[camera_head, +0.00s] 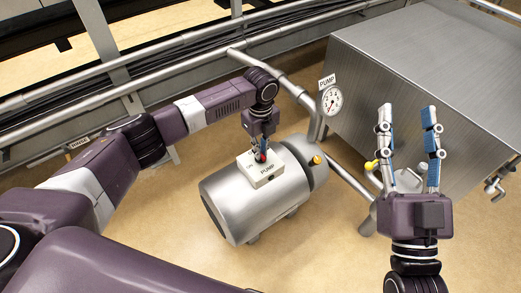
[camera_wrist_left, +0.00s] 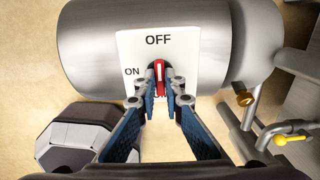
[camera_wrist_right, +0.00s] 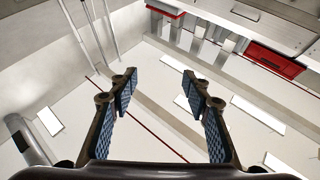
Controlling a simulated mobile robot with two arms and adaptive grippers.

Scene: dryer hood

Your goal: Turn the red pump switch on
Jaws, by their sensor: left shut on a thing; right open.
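The red pump switch (camera_wrist_left: 160,76) sits on a white plate (camera_wrist_left: 185,50) marked OFF at the top and ON at the left. Its red handle stands upright in the left wrist view, in line with the OFF mark. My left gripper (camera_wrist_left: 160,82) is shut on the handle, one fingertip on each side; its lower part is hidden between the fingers. In the head view my left gripper (camera_head: 262,148) reaches down onto the white PUMP box (camera_head: 267,175), and little of the switch shows. My right gripper (camera_head: 407,125) is open, empty and pointing up, away from the pump.
The box is on a silver pump cylinder (camera_head: 240,208) on the tan floor. A pressure gauge (camera_head: 331,100) and pipes stand behind it. A large metal cabinet (camera_head: 430,80) fills the back right. A yellow valve handle (camera_head: 371,165) is beside my right gripper.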

